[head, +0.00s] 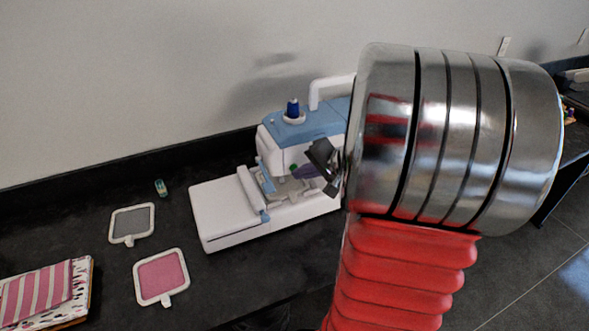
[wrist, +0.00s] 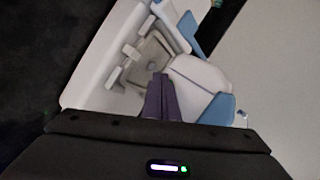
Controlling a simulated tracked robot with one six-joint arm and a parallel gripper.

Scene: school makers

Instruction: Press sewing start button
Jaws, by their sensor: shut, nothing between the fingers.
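The white and blue sewing machine (head: 285,140) stands on the dark table, left of my arm. In the wrist view the machine (wrist: 205,75) lies just beyond my fingers. My gripper (head: 303,172) is at the front of the machine, by its head and above its base. In the wrist view my gripper's purple fingers (wrist: 161,97) are together and empty, overlapping the machine's white body. A small green spot (head: 294,167) shows beside the fingertips in the head view. I cannot tell if it is the start button, or whether the fingers touch the machine.
A grey-filled hoop frame (head: 131,223) and a pink-filled one (head: 161,276) lie left of the machine. A small green item (head: 160,187) lies behind them. Striped pink fabric (head: 36,294) is at the front left. The wall (head: 150,80) rises behind the table.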

